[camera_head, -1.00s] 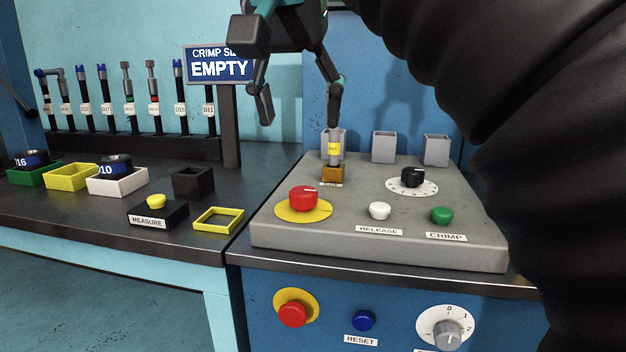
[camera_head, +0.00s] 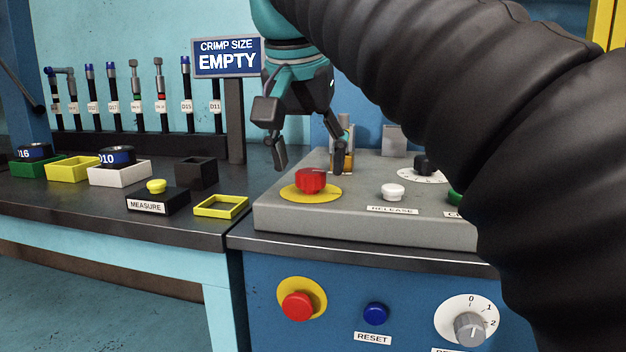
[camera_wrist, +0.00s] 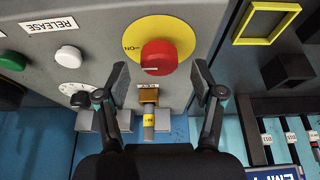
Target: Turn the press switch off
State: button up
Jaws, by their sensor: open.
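The press switch is a red rotary knob (camera_head: 311,180) on a yellow disc (camera_head: 296,196) at the left front of the grey press top. In the wrist view the red knob (camera_wrist: 158,58) shows a pale pointer line, and an "ON" label is on the yellow disc (camera_wrist: 160,24). My gripper (camera_head: 309,168) is open and empty, its fingers spread above and behind the knob. In the wrist view my gripper's fingertips (camera_wrist: 160,75) lie either side of the knob's near edge, apart from it.
Behind the knob stands a brown block with a yellow-labelled fitting (camera_head: 343,150). A white RELEASE button (camera_head: 392,192) and black dial (camera_head: 424,165) are to the right. A yellow frame (camera_head: 221,206) lies left. A red button (camera_head: 297,306) is on the front panel.

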jog(key=shift+x, duration=0.85)
jog(key=c, duration=1.1)
jog(key=shift+c, duration=0.2)
